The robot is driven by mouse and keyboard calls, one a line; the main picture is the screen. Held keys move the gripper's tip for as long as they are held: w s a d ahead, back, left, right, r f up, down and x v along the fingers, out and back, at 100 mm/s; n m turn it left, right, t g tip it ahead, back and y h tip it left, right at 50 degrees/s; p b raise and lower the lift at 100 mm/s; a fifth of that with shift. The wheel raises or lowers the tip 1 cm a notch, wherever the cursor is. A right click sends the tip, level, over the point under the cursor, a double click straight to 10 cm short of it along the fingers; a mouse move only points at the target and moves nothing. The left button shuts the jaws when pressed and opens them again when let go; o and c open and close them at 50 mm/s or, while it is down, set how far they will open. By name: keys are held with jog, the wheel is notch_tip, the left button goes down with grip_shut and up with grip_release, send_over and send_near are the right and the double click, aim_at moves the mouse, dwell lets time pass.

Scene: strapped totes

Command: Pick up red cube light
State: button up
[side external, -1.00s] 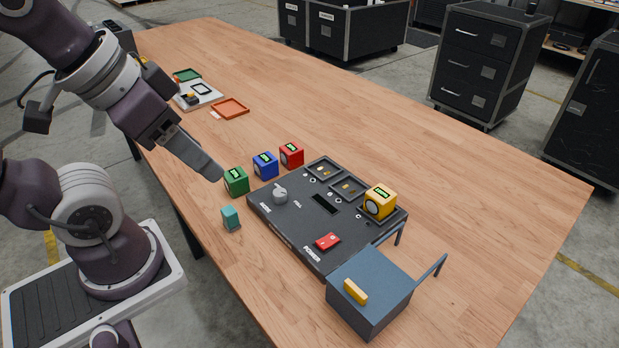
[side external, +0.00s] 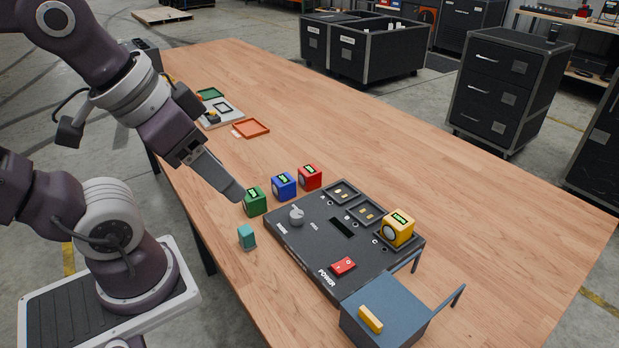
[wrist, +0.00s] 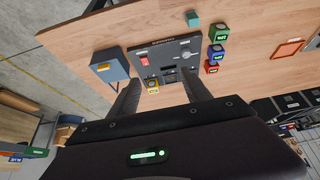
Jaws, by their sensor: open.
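The red cube (side external: 309,177) has a small lit green display on top. It stands on the wooden table at the right end of a row with a blue cube (side external: 284,186) and a green cube (side external: 255,202). It also shows in the wrist view (wrist: 212,67). My gripper (side external: 238,193) is above the table on the near side of the green cube, apart from the red cube. In the wrist view its two fingers (wrist: 163,92) are spread with nothing between them, pointing toward the black panel (wrist: 183,52).
The black panel with a red power switch (side external: 343,265) lies right of the cubes. A yellow cube (side external: 398,229) sits in its tray. A teal block (side external: 247,237) stands near the edge. A blue-grey box (side external: 385,312) is at the front, an orange tray (side external: 251,128) behind.

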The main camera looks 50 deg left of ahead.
jog(key=w+a+r+n+g, duration=0.1)
jog(key=w+a+r+n, duration=0.15)
jog(key=w, duration=0.45)
jog(key=n+g, duration=0.4)
jog(key=n, duration=1)
send_over(310, 169)
jog(key=d, duration=0.2)
notch_tip(310, 169, down, 18)
jog(key=shift+s+a+f, duration=0.15)
jog(key=shift+f, duration=0.1)
jog(key=f, duration=0.1)
jog(key=a+f, duration=0.1)
jog(key=f, duration=0.1)
jog(key=shift+w+a+f+n+g, duration=0.15)
jog(key=shift+w+a+n+g, duration=0.15)
jog(key=shift+n, duration=0.05)
jog(key=f, duration=0.6)
jog(key=shift+s+f, duration=0.2)
jog(key=shift+f, duration=0.1)
jog(key=shift+c, duration=0.5)
